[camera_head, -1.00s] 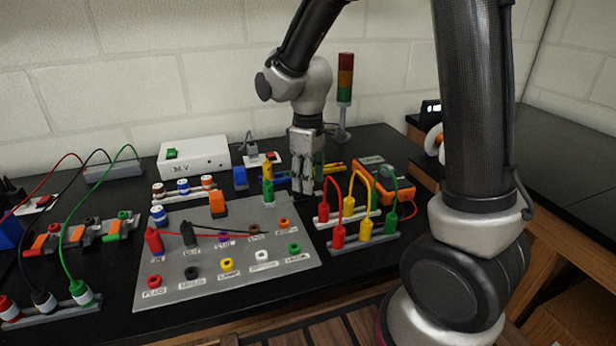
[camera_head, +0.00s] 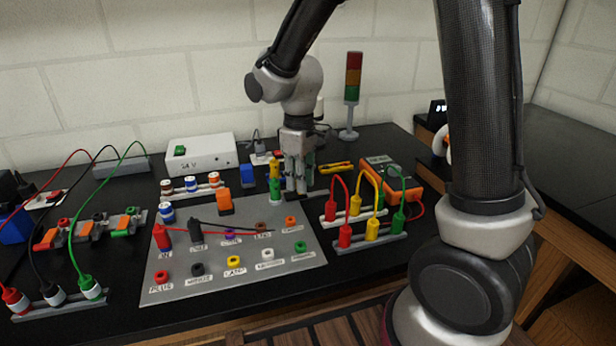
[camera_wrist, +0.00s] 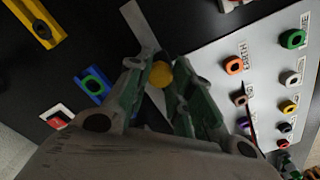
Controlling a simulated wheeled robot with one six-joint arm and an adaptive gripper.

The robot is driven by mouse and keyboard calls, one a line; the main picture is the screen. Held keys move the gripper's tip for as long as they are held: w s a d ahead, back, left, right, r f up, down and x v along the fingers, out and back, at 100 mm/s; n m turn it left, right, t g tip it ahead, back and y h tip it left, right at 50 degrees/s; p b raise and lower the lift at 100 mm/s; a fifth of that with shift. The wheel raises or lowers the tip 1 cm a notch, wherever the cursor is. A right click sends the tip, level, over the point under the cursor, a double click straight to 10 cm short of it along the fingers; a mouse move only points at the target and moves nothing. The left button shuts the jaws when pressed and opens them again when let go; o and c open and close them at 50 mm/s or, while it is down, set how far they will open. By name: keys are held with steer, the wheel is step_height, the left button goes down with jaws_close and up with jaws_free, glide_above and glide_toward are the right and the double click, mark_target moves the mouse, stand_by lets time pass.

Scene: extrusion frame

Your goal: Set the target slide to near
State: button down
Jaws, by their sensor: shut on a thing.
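My gripper (camera_head: 297,190) points straight down beside the back right corner of the grey panel. In the wrist view, my gripper's green-padded fingers (camera_wrist: 168,95) are shut on a small round yellow knob (camera_wrist: 160,76), which I take to be the target slide's. A narrow grey strip (camera_wrist: 139,24) runs past the knob on the dark table; I take it to be the slide's track. In the head view the fingers hide the knob, and I cannot read any near or far mark.
The grey socket panel (camera_head: 313,258) lies to the left and in front. A yellow-green post (camera_head: 275,182) stands close left of my gripper. Looped red, yellow and green leads (camera_head: 368,212) and an orange meter (camera_head: 403,178) stand to the right. A signal tower (camera_head: 352,85) stands behind.

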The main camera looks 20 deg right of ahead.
steer(key=c, duration=1.2)
jaws_free()
steer(key=shift+r, duration=0.1)
step_height(320, 180, up, 12)
steer(key=s+d+r+m+t, duration=0.2)
steer(key=s+d+m, duration=0.2)
steer(key=s+d, duration=0.5)
steer(key=s+d+r+m+t, duration=0.1)
steer(key=s+d+m+t, duration=0.1)
steer(key=s+d+m, duration=0.3)
steer(key=s+d, duration=0.4)
steer(key=s, duration=0.1)
steer(key=shift+s+d+r, duration=0.15)
steer(key=shift+d+r, duration=0.15)
steer(key=shift+r, duration=0.05)
